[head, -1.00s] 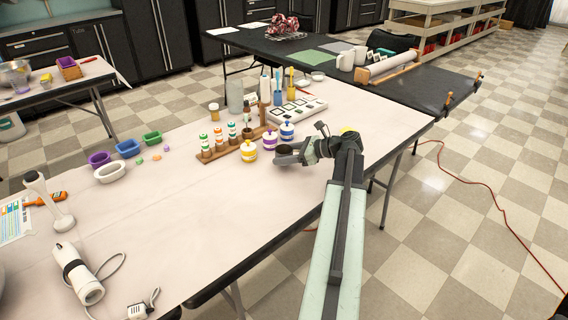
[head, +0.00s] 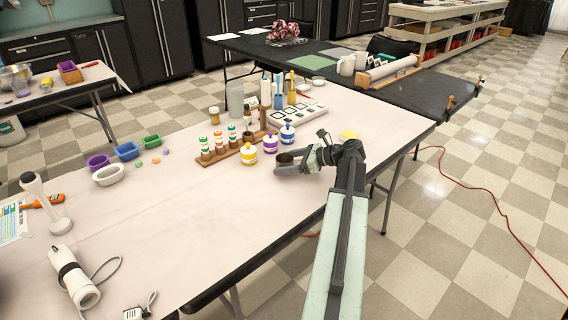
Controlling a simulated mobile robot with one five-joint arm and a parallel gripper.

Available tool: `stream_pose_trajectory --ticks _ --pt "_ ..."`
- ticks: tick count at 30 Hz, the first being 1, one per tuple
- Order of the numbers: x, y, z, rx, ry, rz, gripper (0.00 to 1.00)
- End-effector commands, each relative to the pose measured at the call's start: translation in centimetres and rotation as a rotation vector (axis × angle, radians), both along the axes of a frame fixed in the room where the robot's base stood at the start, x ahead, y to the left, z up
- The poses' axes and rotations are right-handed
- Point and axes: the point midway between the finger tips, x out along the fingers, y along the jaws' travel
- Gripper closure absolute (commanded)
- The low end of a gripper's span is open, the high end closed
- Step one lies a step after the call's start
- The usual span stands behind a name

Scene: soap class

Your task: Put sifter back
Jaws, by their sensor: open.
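My gripper (head: 284,163) is open, low over the right front part of the pale table (head: 190,225). A small dark brown round thing (head: 285,158) shows at its fingers. It looks like a small cup or lid, and I cannot tell whether it is the sifter or whether the fingers touch it. I cannot pick out a sifter for certain anywhere else.
Yellow, purple and blue-banded jars (head: 270,143) stand left of my gripper, beside a wooden rack (head: 232,152) of small bottles. A white tray (head: 297,115) lies behind. Colored bowls (head: 127,150) stand far left. The table's middle front is clear. A black table (head: 400,90) adjoins behind.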

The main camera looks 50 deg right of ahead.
Motion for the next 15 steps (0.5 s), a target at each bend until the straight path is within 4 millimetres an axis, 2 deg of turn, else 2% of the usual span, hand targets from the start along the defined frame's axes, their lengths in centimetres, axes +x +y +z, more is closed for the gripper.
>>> stream_pose_trajectory --ticks 9,15 --pt "-6.4 -3.2 3.5 0.000 0.000 -0.004 0.23" --pt "-9.1 -4.4 4.4 0.000 0.000 -0.002 0.23"
